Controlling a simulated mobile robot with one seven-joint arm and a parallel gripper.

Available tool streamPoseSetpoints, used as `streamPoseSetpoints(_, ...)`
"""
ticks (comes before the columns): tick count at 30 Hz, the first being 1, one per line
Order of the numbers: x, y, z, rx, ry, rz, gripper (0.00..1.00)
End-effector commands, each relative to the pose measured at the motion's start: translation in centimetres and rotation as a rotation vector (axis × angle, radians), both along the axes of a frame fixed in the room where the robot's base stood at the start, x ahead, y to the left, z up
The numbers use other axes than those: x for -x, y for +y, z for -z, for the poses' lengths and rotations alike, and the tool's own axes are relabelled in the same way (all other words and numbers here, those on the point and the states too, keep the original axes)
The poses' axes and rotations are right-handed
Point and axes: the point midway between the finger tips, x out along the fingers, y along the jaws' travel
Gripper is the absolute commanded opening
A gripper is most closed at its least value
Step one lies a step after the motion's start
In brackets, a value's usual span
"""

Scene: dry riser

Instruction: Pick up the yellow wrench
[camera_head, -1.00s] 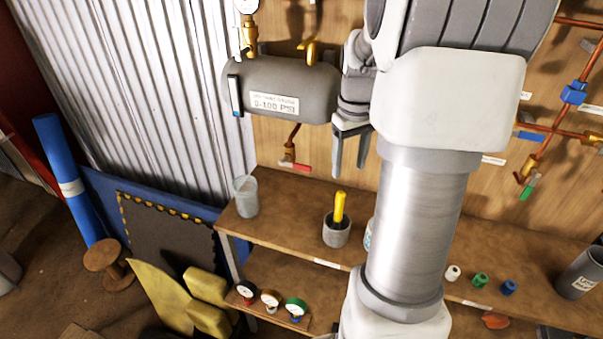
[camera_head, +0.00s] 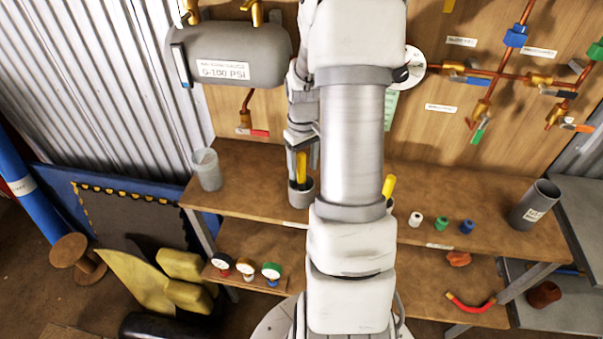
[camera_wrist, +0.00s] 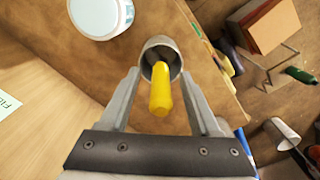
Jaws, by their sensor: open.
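The yellow wrench (camera_head: 301,166) stands upright in a small grey cup (camera_head: 302,197) on the upper shelf; only its yellow handle shows clearly. In the wrist view the yellow wrench (camera_wrist: 160,92) rises from the cup (camera_wrist: 161,46) toward the camera, between my fingers. My gripper (camera_head: 301,172) is open and points down over the cup. In the wrist view the fingers of my gripper (camera_wrist: 163,78) stand apart on either side of the handle, with a gap on each side. Their tips are close to the cup's rim.
A white tub (camera_wrist: 100,14) stands near the cup. A clear cup (camera_head: 206,170) is left on the shelf (camera_head: 250,160). A second yellow object (camera_head: 389,187) shows right of my arm. A grey tank (camera_head: 235,52) hangs above. Small caps and a dark cylinder (camera_head: 535,204) are right.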

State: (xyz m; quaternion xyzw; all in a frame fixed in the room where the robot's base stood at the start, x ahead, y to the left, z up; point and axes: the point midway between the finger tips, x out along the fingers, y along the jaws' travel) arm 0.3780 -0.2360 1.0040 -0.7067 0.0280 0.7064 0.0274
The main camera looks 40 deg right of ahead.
Motion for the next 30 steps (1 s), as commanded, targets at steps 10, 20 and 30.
streamPoseSetpoints(10, -0.5, 0.1, 3.3, 0.000, 0.001, -0.001, 0.63)
streamPoseSetpoints(20, -0.5, 0.1, 3.3, 0.000, 0.000, 0.000, 0.40)
streamPoseSetpoints(30, -0.5, 0.1, 3.3, 0.000, 0.000, 0.000, 0.00)
